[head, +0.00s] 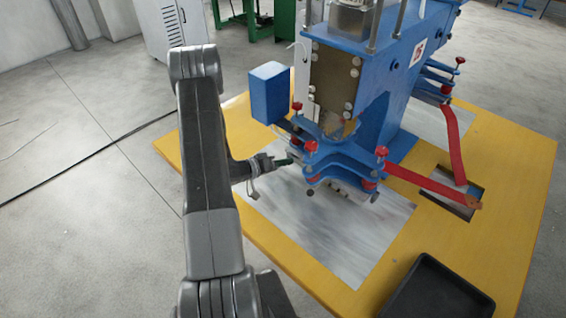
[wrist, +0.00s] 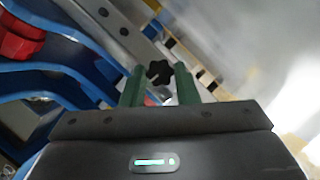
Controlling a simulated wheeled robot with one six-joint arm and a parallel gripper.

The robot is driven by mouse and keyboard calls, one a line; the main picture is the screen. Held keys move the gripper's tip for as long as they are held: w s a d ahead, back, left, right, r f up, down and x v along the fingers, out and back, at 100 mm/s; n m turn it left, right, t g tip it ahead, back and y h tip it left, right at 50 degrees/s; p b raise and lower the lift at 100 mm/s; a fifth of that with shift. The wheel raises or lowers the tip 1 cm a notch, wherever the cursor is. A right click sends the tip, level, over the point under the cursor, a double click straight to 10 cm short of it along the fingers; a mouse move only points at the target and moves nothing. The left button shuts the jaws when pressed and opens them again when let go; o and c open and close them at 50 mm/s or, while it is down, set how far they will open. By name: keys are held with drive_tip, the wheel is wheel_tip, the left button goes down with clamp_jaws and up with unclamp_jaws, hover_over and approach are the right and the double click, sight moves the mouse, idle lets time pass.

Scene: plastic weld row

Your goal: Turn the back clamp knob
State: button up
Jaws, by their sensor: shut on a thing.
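A black star-shaped clamp knob (wrist: 159,71) sits between the two green fingers of my gripper (wrist: 160,84) in the wrist view. The fingers are shut on it from both sides. In the head view my gripper (head: 287,162) reaches in from the left to the near side of the blue welding machine (head: 380,110). The knob itself is hidden there by the gripper and the machine's brackets. I cannot tell from these frames how far the knob is turned.
Blue bracket arms with red-topped screws (head: 382,152) stand close right of my gripper. A blue box (head: 270,92) is just above it. A red strap (head: 430,185) runs across the yellow table (head: 275,240). A black tray (head: 440,290) lies at the front right.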

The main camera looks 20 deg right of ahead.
idle(0.4)
drive_tip(key=o, duration=1)
drive_tip(key=shift+c, duration=0.2)
drive_tip(key=b+v, duration=0.2)
drive_tip(key=v, duration=1.1)
drive_tip(key=shift+a, duration=0.4)
drive_tip(key=p+x, duration=0.2)
drive_tip(key=x, duration=1.2)
drive_tip(key=shift+r, duration=0.1)
